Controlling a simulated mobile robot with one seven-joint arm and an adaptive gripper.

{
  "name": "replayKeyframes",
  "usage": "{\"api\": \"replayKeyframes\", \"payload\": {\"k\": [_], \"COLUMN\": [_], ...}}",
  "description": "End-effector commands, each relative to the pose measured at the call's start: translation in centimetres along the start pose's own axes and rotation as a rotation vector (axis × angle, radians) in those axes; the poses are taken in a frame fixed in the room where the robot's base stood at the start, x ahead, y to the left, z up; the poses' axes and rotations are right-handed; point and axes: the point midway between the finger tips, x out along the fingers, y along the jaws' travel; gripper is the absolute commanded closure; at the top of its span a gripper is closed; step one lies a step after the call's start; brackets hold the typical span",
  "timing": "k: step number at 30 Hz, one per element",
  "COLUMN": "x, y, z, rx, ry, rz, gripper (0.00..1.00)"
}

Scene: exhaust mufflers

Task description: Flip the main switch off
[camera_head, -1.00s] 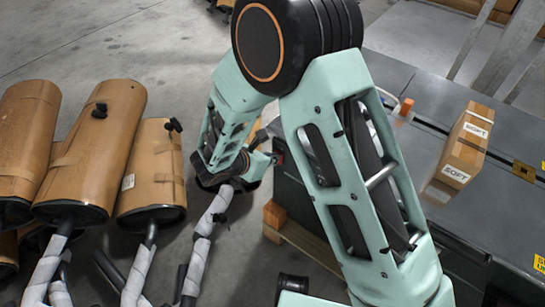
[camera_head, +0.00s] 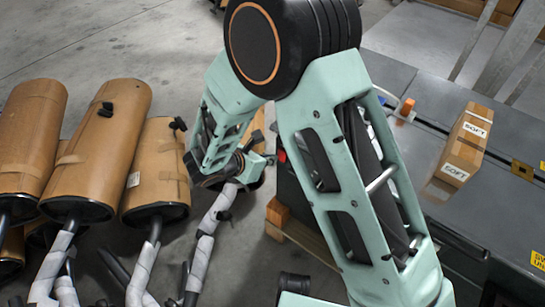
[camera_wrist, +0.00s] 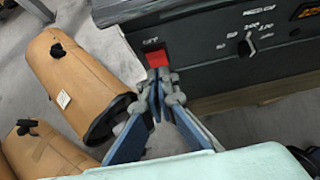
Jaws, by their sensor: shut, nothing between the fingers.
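The main switch (camera_wrist: 157,58) is a red rocker on the dark front panel of a machine in the wrist view, with a white label reading OFF just above it. In the head view it is a small red spot (camera_head: 281,156) on the machine's left side. My gripper (camera_wrist: 161,76) is shut and empty, its fingertips together at the lower edge of the red switch in the wrist view. I cannot tell whether they touch it. In the head view my gripper (camera_head: 268,159) is beside the switch, partly hidden by my arm. The switch position is unclear.
The machine's panel also has a black rotary knob (camera_wrist: 246,46) with white markings. Cardboard-wrapped mufflers (camera_head: 98,150) with wrapped pipes stand at the left. A box marked SOFT (camera_head: 462,146) sits on the machine's top (camera_head: 425,150). Grey floor is open at the upper left.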

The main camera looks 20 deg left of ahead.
Motion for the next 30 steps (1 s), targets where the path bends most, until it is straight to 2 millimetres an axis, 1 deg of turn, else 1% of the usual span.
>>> {"api": "replayKeyframes", "payload": {"k": [1, 3, 6, 9, 13, 15, 19, 30], "x": [-0.4, -2.8, -5.1, -7.1, -8.9, -9.5, -10.0, -10.1], "y": [0.1, 0.2, 0.2, 0.1, 0.1, 0.1, 0.0, 0.0], "z": [-0.1, 0.7, 1.1, 1.4, 1.6, 1.7, 1.7, 1.7], "rx": [0.000, 0.003, 0.003, 0.002, 0.001, 0.001, 0.001, 0.001], "ry": [0.000, -0.001, 0.000, -0.001, 0.000, 0.000, 0.000, 0.000], "rz": [0.001, 0.004, 0.004, 0.002, 0.002, 0.000, -0.001, -0.001], "gripper": [1.00, 1.00, 1.00, 1.00, 1.00, 1.00, 1.00, 1.00]}}
